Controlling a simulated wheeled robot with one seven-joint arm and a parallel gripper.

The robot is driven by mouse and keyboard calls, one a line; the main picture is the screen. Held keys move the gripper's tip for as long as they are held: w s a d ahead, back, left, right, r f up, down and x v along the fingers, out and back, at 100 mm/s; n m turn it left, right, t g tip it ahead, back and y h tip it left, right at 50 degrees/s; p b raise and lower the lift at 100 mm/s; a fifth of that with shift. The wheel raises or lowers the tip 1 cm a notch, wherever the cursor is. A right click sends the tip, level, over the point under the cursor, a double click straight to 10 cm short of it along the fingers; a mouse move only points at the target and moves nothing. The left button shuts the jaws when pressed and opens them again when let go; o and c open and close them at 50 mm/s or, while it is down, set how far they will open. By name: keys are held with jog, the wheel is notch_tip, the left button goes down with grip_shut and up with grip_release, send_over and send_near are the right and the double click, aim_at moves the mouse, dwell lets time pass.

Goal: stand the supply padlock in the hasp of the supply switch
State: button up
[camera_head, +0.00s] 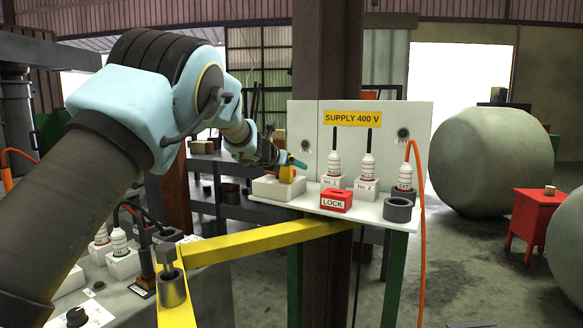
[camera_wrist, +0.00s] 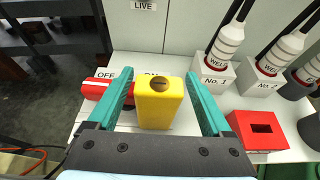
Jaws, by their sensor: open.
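The yellow supply padlock (camera_wrist: 158,108) is between my fingers in the wrist view, its round dark keyhole facing the camera. My gripper (camera_wrist: 160,80) is open, with a gap between each teal finger and the padlock. The supply switch shows its red handle (camera_wrist: 95,89) at the OFF label, left of the padlock; the ON label is partly covered by the padlock. In the head view the padlock (camera_head: 287,174) is at the white switch base (camera_head: 277,188), below my gripper (camera_head: 296,162). The hasp and the padlock's lower end are hidden, so I cannot tell how they meet.
A red LOCK box (camera_head: 335,201) with a slot stands right of the switch on the white shelf. White plugs No. 1 (camera_head: 334,168) and No. 2 (camera_head: 367,172) stand behind it. A grey ring (camera_head: 397,211) is at the shelf's right end. A panel rises behind.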

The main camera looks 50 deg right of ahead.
jog(key=b+v, duration=0.2)
jog(key=v, duration=0.8)
jog(key=shift+b, duration=0.4)
jog(key=shift+s+a, duration=0.1)
jog(key=shift+a, duration=0.05)
